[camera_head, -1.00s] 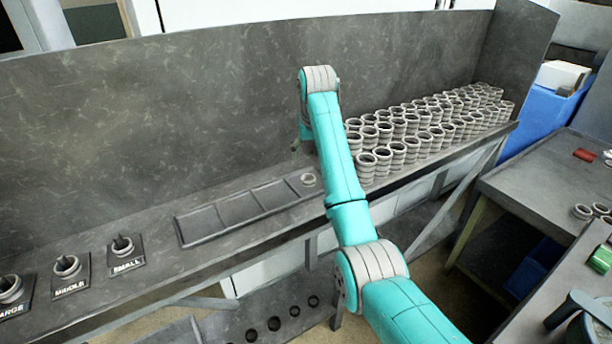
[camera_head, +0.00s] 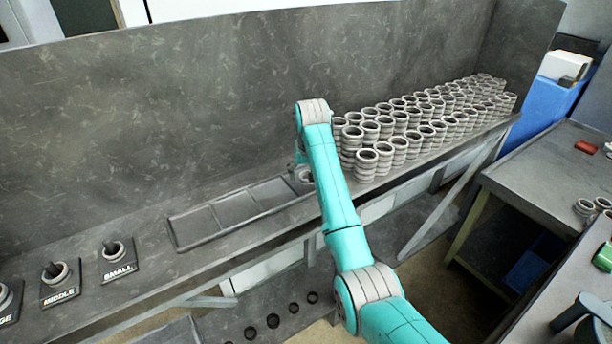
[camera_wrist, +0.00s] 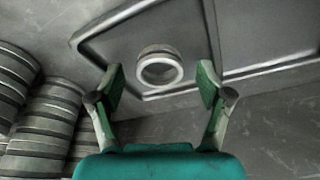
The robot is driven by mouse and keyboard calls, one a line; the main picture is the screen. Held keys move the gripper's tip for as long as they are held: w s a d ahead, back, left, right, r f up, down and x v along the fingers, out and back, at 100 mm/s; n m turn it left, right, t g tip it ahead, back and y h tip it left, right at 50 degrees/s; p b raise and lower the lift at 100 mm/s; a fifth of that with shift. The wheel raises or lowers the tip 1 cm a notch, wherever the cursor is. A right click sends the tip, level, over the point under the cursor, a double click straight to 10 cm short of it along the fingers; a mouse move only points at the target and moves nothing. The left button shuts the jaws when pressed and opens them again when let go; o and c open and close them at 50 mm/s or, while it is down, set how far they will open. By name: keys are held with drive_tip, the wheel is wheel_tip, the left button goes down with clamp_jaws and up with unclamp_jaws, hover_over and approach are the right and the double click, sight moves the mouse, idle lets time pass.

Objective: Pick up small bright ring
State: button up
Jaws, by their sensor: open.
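A small bright ring (camera_wrist: 160,68) lies in the end compartment of a shallow dark tray (camera_wrist: 110,42) in the wrist view. My gripper (camera_wrist: 160,80) is open, with one green-padded finger on each side of the ring in the picture. The ring lies just beyond the fingertips, and no contact shows. In the head view the ring (camera_head: 306,176) is partly hidden by my arm at the right end of the tray (camera_head: 190,243).
Stacks of rings (camera_head: 385,140) crowd the bench right of my arm; stacks (camera_wrist: 45,125) also stand close at left in the wrist view. A tall back panel (camera_head: 150,130) rises behind. Peg stands labelled SMALL (camera_head: 117,262) and MIDDLE (camera_head: 60,285) stand at left.

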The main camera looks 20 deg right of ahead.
drive_tip(key=c, duration=1.3)
drive_tip(key=shift+o, duration=0.2)
drive_tip(key=shift+r, duration=0.1)
